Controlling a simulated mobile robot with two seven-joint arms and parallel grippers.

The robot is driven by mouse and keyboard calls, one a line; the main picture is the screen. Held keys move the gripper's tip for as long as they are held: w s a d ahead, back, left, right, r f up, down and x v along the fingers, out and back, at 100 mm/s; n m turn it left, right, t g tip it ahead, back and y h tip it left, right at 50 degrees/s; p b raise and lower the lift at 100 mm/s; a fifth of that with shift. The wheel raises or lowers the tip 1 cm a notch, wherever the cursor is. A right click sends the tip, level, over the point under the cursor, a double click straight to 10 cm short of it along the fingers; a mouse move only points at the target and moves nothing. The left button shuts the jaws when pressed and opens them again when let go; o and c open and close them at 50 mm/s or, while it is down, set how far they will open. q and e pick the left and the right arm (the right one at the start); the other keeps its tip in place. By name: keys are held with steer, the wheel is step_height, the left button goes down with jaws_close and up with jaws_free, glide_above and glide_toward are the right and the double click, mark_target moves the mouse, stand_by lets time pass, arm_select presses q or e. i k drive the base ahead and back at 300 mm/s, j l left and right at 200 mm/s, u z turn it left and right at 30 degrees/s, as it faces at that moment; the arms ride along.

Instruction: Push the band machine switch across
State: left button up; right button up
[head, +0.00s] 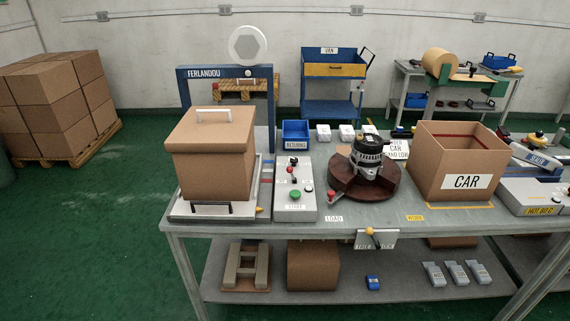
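The band machine is a blue arch marked FERLANDOU (182,92) at the left of the workbench in the head view. A closed cardboard box (212,158) stands in front of the arch on a pale base (180,209) and hides part of it. Right of the box is a grey control panel (294,212) with a green START button (295,195), a small lever switch with a red knob (293,170) and a small black knob (308,187). I cannot tell for sure which control is the band machine switch or which way it is set. Neither gripper shows.
A blue RETURNS bin (295,134) stands behind the panel. To the right are a brown turntable (345,181) carrying an alternator (367,154) and an open CAR box (450,160). A yellow-knobbed lever (370,232) is on the bench front. Green floor (100,230) is clear at left.

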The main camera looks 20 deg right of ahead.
mark_target(290, 169)
steer(key=i+j, duration=0.15)
steer(key=j, duration=0.25)
steer(key=i+j, duration=0.1)
steer(key=j, duration=0.25)
steer(key=i+j+z, duration=0.1)
steer(key=j, duration=0.3)
steer(key=i, duration=0.05)
